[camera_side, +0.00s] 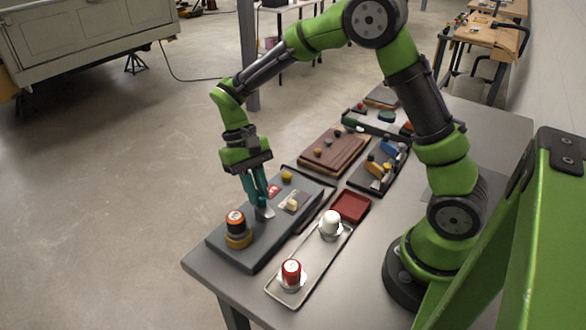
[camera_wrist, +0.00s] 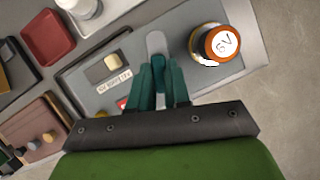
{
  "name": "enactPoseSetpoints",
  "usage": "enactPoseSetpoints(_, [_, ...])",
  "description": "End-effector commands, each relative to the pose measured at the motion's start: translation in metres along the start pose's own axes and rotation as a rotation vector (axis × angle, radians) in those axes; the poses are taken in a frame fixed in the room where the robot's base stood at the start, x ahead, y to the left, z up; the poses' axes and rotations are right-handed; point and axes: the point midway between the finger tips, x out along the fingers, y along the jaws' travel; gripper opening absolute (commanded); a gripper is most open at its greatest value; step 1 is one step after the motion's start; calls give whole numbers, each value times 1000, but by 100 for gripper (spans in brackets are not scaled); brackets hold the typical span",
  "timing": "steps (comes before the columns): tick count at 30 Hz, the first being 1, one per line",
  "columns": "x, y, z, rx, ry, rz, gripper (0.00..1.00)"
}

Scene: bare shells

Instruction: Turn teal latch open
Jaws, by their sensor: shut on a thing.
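My gripper (camera_side: 260,203) points down at the dark grey panel (camera_side: 230,248). Its teal fingers are shut on the teal latch (camera_wrist: 159,72), whose narrow top shows between the fingertips in the wrist view (camera_wrist: 160,82). The latch's pale grey rounded base plate (camera_wrist: 156,42) shows just beyond the fingertips. The fingers cover most of the latch, so its exact angle is hard to tell. In the side view the latch merges with the fingers.
An orange and black knob (camera_wrist: 215,44) stands close beside the fingers on the panel. A cream switch (camera_wrist: 112,66) sits on the other side. A tray with a white cup (camera_side: 330,226) and a red can (camera_side: 291,272) lies in front, beside a red dish (camera_side: 350,206).

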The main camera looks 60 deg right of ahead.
Motion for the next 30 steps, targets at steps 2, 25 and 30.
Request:
enactPoseSetpoints(2, [3,0,-2,-64,3,29,0])
enactPoseSetpoints(25, [3,-2,-1,-316,-1,132,0])
enactPoseSetpoints(30, [4,-2,-1,-318,-1,133,0])
